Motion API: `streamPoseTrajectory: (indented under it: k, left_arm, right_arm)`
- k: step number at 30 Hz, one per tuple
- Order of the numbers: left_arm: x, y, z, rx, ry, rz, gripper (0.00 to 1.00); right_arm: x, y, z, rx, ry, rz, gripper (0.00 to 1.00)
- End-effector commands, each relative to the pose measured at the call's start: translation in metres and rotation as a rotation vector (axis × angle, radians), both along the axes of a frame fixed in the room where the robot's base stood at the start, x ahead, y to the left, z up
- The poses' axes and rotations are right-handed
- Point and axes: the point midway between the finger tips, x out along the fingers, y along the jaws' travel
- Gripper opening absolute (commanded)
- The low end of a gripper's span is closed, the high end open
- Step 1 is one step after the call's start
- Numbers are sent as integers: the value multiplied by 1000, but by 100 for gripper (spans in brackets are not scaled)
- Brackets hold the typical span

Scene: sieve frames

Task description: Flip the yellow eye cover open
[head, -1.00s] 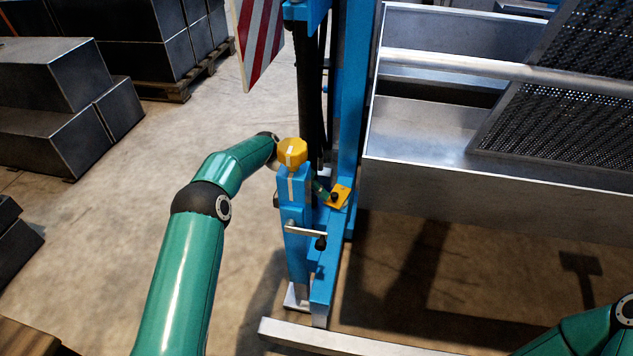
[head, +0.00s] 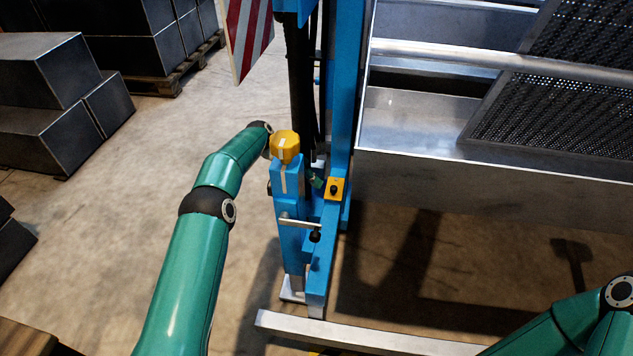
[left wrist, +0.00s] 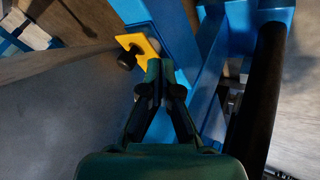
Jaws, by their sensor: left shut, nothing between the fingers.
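The yellow eye cover (head: 335,188) is a small yellow plate with a black knob, on the blue post right of the clamp. In the left wrist view the yellow cover (left wrist: 135,45) lies just beyond and left of my fingertips. My left gripper (left wrist: 157,72) is shut and empty, its tips close to the plate's lower edge; I cannot tell whether they touch. In the head view my left gripper (head: 317,183) is mostly hidden behind the blue post with the yellow knob. My right gripper is out of view.
The yellow round knob (head: 285,147) tops the nearer blue post (head: 287,200), beside my left arm. A metal lever (head: 300,223) sticks out below. The metal trough (head: 420,135) with sieve mesh stands at right. A steel beam (head: 350,335) lies low in front.

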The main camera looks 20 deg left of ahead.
Motion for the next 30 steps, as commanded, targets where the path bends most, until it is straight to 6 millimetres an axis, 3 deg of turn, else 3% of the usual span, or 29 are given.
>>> streamPoseTrajectory:
  k: [8, 14, 30]
  left_arm:
    - [-3, 6, -1, -1, 0, 0, 0]
    - [-14, 31, -3, 0, 1, -1, 0]
    - [-62, 43, 70, -1, 0, -8, 0]
  right_arm:
    - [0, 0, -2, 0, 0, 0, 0]
    - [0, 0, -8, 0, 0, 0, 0]
    - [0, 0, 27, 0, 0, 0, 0]
